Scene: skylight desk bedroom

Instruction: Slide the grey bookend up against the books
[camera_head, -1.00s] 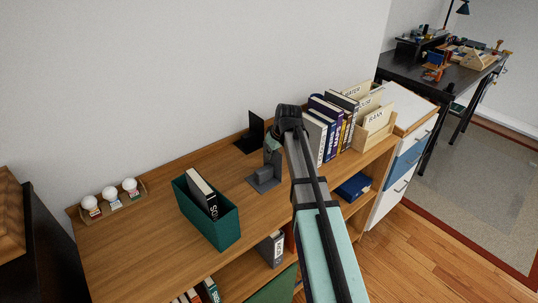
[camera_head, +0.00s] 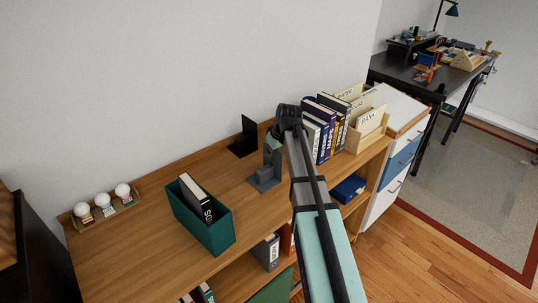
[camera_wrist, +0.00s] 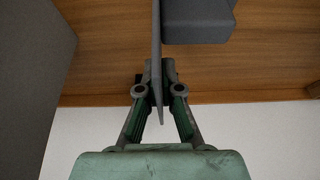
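The grey bookend (camera_head: 264,179) stands on the wooden shelf top, left of the row of books (camera_head: 325,127), with clear wood between them. In the wrist view its thin upright plate (camera_wrist: 156,45) is seen edge-on, with its thicker grey foot (camera_wrist: 198,22) to the right. My gripper (camera_wrist: 158,76) has its fingers closed on either side of the plate; in the head view the gripper (camera_head: 273,143) comes down on the bookend's upper part, partly hiding it. A large grey face (camera_wrist: 32,80) at left in the wrist view, apart from the plate, is probably the nearest book.
A black bookend (camera_head: 246,137) stands near the wall, behind the grey one. A green box (camera_head: 204,226) with books is left, and a tray of white balls (camera_head: 104,203) farther left. A wooden file holder (camera_head: 367,130) is beyond the books.

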